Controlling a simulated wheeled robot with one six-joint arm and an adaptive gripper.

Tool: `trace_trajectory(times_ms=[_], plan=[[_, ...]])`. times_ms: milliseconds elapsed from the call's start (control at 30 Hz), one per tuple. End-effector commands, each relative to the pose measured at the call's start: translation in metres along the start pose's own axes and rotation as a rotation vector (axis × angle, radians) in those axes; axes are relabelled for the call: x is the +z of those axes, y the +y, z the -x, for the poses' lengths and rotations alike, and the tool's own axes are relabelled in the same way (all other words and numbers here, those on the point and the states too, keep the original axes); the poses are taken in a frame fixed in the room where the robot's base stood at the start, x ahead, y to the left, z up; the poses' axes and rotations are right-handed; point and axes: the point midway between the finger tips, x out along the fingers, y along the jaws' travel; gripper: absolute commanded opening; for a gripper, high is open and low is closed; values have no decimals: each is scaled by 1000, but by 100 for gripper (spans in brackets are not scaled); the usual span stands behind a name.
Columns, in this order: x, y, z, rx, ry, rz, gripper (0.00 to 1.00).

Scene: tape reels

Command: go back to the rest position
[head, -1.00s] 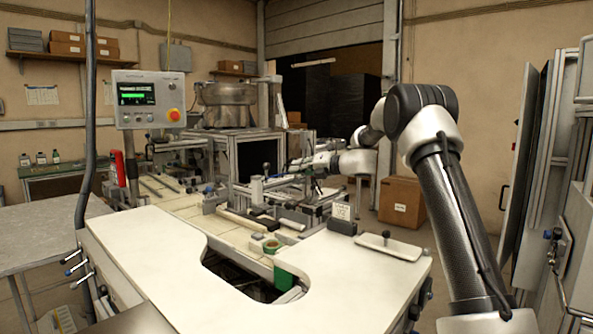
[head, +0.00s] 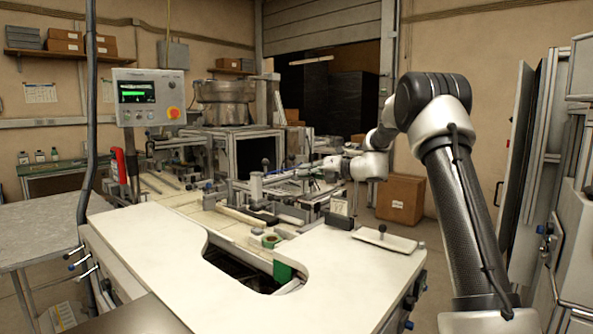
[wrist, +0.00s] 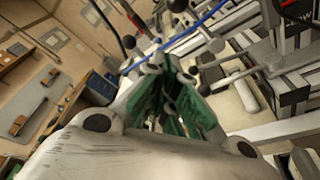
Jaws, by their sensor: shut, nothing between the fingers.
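My gripper (head: 312,172) is over the machine behind the white worktop, small in the head view and pointing left. In the wrist view my gripper (wrist: 172,98) shows its green-padded fingers close together with nothing seen between them. My arm rises at the right of the head view and bends over toward the machine.
The white worktop (head: 150,245) with its cut-out is mostly clear. A lidded tray with a knob (head: 384,240) lies at its right. A control panel (head: 148,97) stands at the left. A cardboard box (head: 401,198) is on the floor behind. A tall cabinet stands at the far right.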

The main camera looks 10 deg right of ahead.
Motion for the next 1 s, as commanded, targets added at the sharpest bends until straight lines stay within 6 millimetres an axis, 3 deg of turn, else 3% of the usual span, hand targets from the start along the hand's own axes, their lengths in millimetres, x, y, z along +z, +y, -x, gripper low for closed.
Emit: trace_trajectory(times_ms=[200, 367, 467, 567, 700, 767, 867, 1000], plan=[[1, 1, 41, 0, -2, 2, 0], [0, 0, 54, 2, 0, 10, 0], [0, 0, 56, 0, -1, 97, 0], [-8, -9, 60, -27, 37, 309, 0], [-76, -54, 85, -80, 263, 704, 0], [-107, -59, 107, -73, 387, 899, 0], [-159, -50, 150, 7, 620, 1251, 0], [-223, -18, 226, 253, 963, 1759, 0]])
